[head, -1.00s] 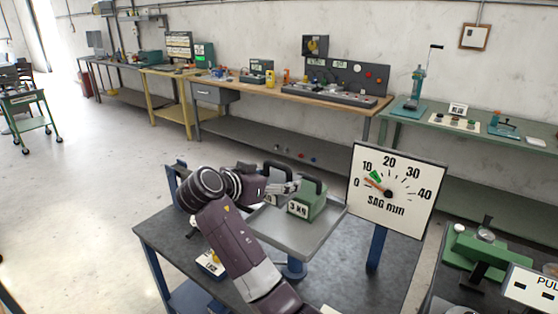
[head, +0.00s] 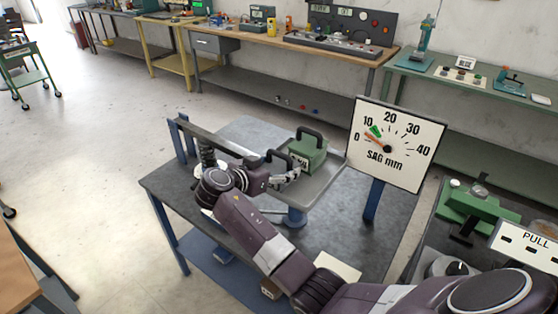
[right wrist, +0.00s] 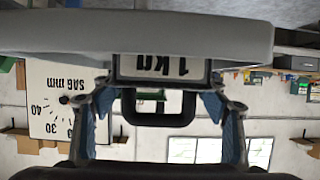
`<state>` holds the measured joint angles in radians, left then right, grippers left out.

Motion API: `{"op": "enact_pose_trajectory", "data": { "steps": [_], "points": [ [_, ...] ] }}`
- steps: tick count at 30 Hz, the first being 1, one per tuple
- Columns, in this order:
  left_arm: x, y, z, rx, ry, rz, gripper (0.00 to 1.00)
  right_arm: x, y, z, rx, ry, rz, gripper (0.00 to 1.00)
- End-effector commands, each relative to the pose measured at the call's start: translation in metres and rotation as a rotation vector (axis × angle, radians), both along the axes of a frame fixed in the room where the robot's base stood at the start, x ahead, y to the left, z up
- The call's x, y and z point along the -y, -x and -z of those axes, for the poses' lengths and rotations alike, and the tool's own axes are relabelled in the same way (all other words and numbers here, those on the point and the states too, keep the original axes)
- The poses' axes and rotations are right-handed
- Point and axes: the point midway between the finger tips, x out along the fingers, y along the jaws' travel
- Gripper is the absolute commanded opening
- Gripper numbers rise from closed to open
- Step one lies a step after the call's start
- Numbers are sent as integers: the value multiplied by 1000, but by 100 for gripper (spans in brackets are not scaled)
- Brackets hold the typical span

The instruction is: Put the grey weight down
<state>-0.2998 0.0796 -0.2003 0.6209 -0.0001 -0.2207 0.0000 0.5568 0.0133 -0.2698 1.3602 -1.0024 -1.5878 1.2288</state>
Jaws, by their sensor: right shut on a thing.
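The grey weight (head: 285,164) has a black handle and is mostly hidden by my right gripper (head: 291,177) in the head view. My right gripper is shut on it, just left of the green weight (head: 313,155) on the grey tray (head: 322,188). In the right wrist view, which is upside down, the weight's 1 kg label (right wrist: 162,67) and black handle (right wrist: 158,120) show between the fingers. A broad grey edge crosses above the label. I cannot tell whether the weight's base touches the tray. My left gripper is not in view.
The SAG mm dial (head: 397,142) stands right of the tray, its orange needle between 0 and 10, near a green mark. A post with a spring (head: 207,152) stands at the left. A green device (head: 478,208) sits on the right-hand table. The dark tabletop (head: 345,232) has bare room in front.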

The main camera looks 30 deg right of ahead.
Motion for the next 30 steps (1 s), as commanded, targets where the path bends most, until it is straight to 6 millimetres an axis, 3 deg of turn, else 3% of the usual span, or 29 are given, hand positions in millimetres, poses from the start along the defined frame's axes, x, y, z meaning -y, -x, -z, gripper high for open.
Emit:
{"op": "enact_pose_trajectory", "data": {
  "steps": [2,3,7,20,30],
  "points": [
    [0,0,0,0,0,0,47,0,0,-2,4,2,0,10],
    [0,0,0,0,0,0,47,0,1,2,-4,-3,1,69],
    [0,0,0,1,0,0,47,0,1,2,-4,-3,1,84],
    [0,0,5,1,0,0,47,-9,3,-1,-2,-3,-1,86],
    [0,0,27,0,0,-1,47,-67,27,-25,1,-6,-2,86]
  ]
}}
